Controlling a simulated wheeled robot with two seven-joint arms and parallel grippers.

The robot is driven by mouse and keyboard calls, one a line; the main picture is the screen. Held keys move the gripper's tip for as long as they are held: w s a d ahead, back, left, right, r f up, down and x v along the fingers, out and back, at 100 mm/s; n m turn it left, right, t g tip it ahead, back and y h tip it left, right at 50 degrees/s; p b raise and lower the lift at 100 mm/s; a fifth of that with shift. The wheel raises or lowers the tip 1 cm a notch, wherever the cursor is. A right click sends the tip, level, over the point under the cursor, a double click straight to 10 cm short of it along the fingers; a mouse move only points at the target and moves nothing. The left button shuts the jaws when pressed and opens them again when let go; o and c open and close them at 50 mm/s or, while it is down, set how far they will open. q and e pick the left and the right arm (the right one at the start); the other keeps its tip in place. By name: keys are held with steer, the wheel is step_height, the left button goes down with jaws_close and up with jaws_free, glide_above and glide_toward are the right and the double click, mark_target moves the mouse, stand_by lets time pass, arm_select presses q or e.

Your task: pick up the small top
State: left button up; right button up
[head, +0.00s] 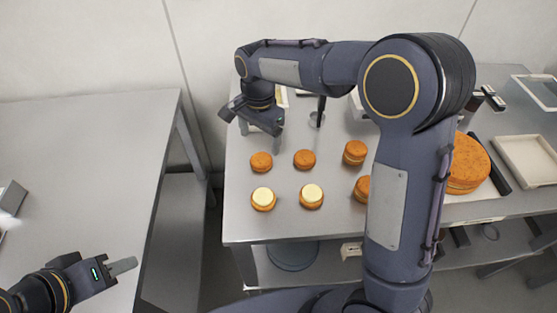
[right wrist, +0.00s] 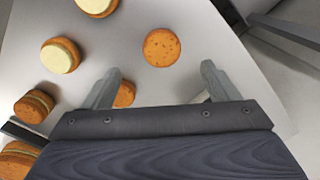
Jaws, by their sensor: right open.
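Two plain orange-brown rounds lie on the metal table: the left one (head: 261,162) and the right one (head: 304,159). Either could be the small top; I cannot tell which. My right gripper (head: 253,118) is open and empty, behind and above them. In the right wrist view the left round (right wrist: 162,47) lies just beyond the gap between the fingertips (right wrist: 160,70). The right round (right wrist: 124,94) is partly hidden behind one finger there. My left gripper (head: 122,266) is at the lower left, away from the rounds; its jaw state is unclear.
Two cream-topped rounds (head: 263,198) (head: 311,196) stand in front. Filled rounds (head: 355,152) (head: 363,188) stand further right, one partly behind my right arm. A large cake (head: 468,165) and a tray (head: 526,160) are at the right. A bare table (head: 80,150) stands left.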

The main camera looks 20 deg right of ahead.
mark_target(261, 159)
steer(key=shift+w+a+f+m, duration=0.2)
steer(key=shift+w+f+m, duration=0.1)
steer(key=shift+f, duration=0.45)
steer(key=f, duration=0.2)
steer(key=f+p, duration=0.1)
steer(key=f, duration=0.4)
steer(key=shift+d+f, duration=0.15)
steer(key=shift+d, duration=0.1)
steer(key=c, duration=0.8)
